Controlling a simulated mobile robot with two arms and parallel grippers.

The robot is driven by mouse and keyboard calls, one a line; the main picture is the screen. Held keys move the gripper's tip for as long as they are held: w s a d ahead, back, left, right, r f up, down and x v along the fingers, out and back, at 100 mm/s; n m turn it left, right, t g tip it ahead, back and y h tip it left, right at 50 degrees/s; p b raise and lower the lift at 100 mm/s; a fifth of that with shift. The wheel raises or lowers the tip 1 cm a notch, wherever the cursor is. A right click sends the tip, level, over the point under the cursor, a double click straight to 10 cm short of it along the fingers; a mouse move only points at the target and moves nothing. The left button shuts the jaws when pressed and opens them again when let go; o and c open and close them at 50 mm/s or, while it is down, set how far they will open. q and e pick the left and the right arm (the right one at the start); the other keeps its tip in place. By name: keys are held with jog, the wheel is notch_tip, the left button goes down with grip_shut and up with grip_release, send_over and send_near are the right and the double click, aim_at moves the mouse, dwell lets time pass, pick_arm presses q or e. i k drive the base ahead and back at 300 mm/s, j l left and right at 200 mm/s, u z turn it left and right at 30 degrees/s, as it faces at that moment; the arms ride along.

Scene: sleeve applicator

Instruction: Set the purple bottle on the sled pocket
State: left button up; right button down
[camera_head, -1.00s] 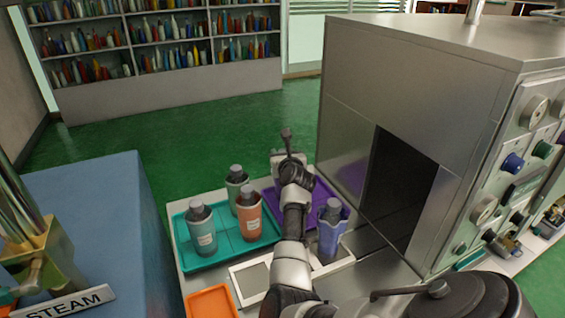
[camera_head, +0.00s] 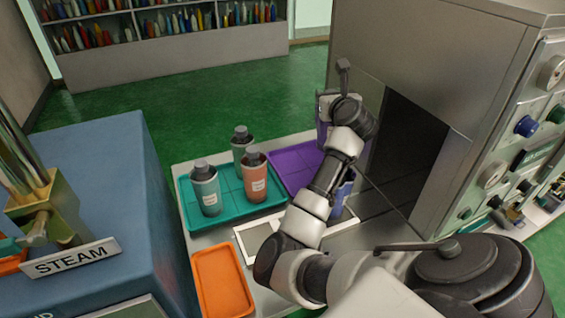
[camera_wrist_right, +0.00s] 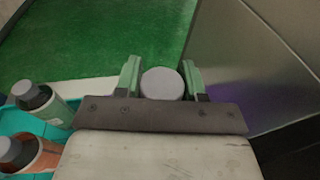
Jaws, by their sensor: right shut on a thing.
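My right gripper (camera_wrist_right: 161,78) is shut on the purple bottle, its green fingers on either side of the round grey cap (camera_wrist_right: 163,84). In the head view, part of the purple bottle (camera_head: 322,128) shows beside my right wrist, above the far part of the purple tray (camera_head: 296,165); my arm hides the rest. A blue-purple bottle (camera_head: 343,194) stands lower down on the metal surface in front of the machine opening, mostly hidden behind my forearm. The sled pocket cannot be made out clearly. My left gripper is not in view.
A teal tray (camera_head: 197,219) holds two teal-grey bottles and an orange one (camera_head: 255,178). An orange tray (camera_head: 222,283) lies in front, and a white-framed plate (camera_head: 252,238) beside it. The steel machine (camera_head: 430,60) with a dark opening (camera_head: 405,150) stands at right.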

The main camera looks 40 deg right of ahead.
aim_at(260, 238)
jog(key=k+j, duration=0.1)
jog(key=j, duration=0.25)
jog(key=k+j, duration=0.1)
jog(key=j, duration=0.2)
jog(key=k+j, duration=0.15)
jog(key=j, duration=0.2)
jog(key=k+j, duration=0.1)
jog(key=j, duration=0.25)
